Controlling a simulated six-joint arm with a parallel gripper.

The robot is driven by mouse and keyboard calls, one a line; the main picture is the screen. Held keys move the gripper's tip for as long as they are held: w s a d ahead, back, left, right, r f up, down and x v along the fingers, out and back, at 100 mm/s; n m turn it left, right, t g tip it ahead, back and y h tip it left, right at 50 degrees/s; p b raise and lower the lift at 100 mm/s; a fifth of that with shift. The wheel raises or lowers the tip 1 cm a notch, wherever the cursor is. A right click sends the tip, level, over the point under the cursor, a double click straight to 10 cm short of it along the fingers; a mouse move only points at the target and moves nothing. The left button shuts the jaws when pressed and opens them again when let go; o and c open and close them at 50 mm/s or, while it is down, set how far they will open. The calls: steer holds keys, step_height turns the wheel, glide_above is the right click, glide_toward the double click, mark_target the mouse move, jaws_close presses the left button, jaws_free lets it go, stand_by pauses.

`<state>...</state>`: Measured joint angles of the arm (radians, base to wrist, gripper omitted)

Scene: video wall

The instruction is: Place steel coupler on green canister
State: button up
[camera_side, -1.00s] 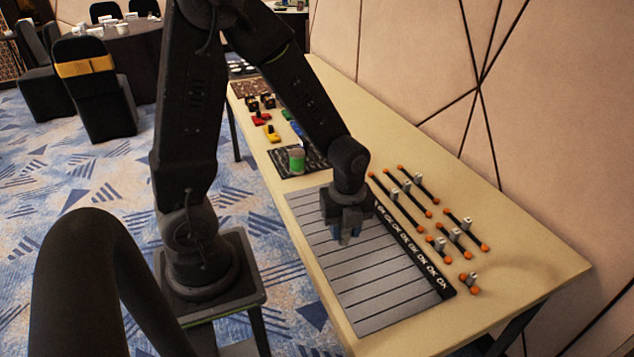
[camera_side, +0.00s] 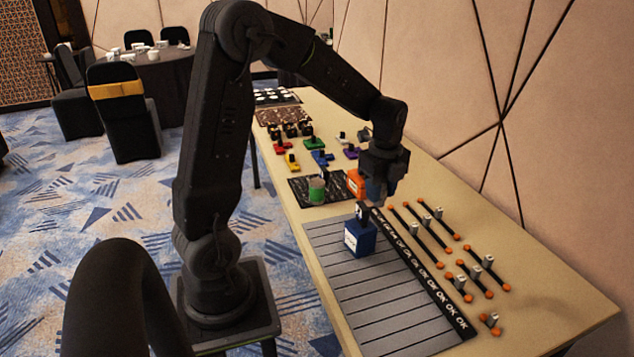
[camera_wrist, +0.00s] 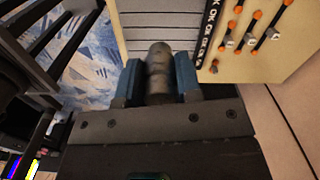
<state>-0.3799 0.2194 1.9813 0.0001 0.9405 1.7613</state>
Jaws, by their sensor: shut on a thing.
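The green canister (camera_side: 317,191) stands upright on a dark patterned mat (camera_side: 303,200) on the table in the side view. My gripper (camera_side: 377,195) is above the table, to the right of the green canister and apart from it. In the wrist view, the blue fingers of my gripper (camera_wrist: 158,85) are shut on the steel coupler (camera_wrist: 159,70), a grey cylinder. In the side view the coupler is small and hard to make out below the fingers.
A blue box-like canister (camera_side: 360,239) stands on the grey slatted panel (camera_side: 378,296), below my gripper. An orange canister (camera_side: 355,182) is close behind the gripper. Orange-ended black bars (camera_side: 484,272) lie to the right. Several coloured parts (camera_side: 318,157) lie farther back.

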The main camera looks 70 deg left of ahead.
steer(key=w+a+n, duration=0.3)
steer(key=a, duration=0.6)
steer(key=n, duration=0.8)
glide_above(317, 181)
steer(key=f, duration=0.2)
step_height(317, 181, down, 9)
steer(key=shift+a+r, duration=0.1)
steer(key=shift+r, duration=0.1)
steer(key=shift+f, duration=2.05)
steer(key=shift+f, duration=0.1)
steer(key=o, duration=0.9)
steer(key=shift+o, duration=0.2)
